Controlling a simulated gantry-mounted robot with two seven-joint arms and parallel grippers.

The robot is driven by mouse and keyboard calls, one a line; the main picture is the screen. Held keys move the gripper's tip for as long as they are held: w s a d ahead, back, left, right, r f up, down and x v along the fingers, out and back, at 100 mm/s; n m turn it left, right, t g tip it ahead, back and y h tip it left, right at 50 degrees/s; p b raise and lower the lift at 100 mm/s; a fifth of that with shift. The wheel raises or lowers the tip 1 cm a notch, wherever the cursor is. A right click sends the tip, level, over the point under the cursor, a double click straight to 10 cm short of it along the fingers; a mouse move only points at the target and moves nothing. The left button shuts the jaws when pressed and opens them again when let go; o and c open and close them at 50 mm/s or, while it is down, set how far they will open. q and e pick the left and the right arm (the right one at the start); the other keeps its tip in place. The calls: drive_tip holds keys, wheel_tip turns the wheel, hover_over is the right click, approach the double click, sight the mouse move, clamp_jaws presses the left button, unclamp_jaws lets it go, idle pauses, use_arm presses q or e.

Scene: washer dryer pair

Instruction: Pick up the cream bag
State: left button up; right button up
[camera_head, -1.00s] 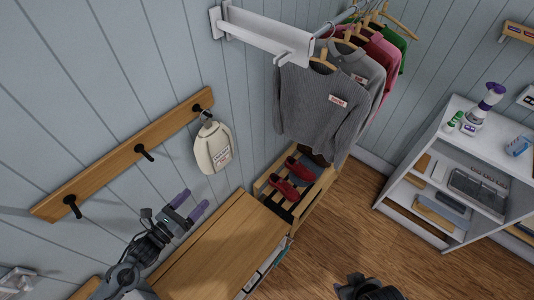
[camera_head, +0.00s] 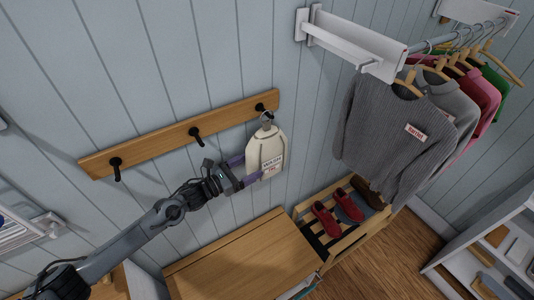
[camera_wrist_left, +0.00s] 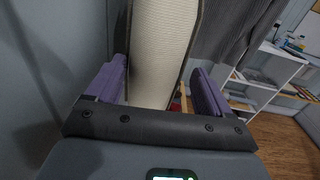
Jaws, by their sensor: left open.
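The cream bag (camera_head: 267,150) hangs from the right-hand black hook (camera_head: 260,107) of a wooden wall rail, with a small printed label on its front. My left gripper (camera_head: 248,170) is at the bag's left lower side, its purple fingers pointing towards it. In the left wrist view the bag (camera_wrist_left: 160,50) fills the space between the two open fingers (camera_wrist_left: 160,88), one on each side. I cannot tell whether either finger touches it. My right gripper is not in view.
The wooden rail (camera_head: 150,146) has two more hooks, both empty. A wooden cabinet top (camera_head: 240,262) lies below the bag. To the right are a slatted rack (camera_head: 338,248) with red shoes and a grey sweater (camera_head: 395,125) on a clothes rail.

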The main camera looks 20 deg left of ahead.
sight(260, 160)
use_arm(q)
drive_tip(key=shift+x, duration=2.65)
drive_tip(key=shift+a, duration=0.1)
drive_tip(key=shift+r, duration=0.1)
drive_tip(key=c, duration=1.1)
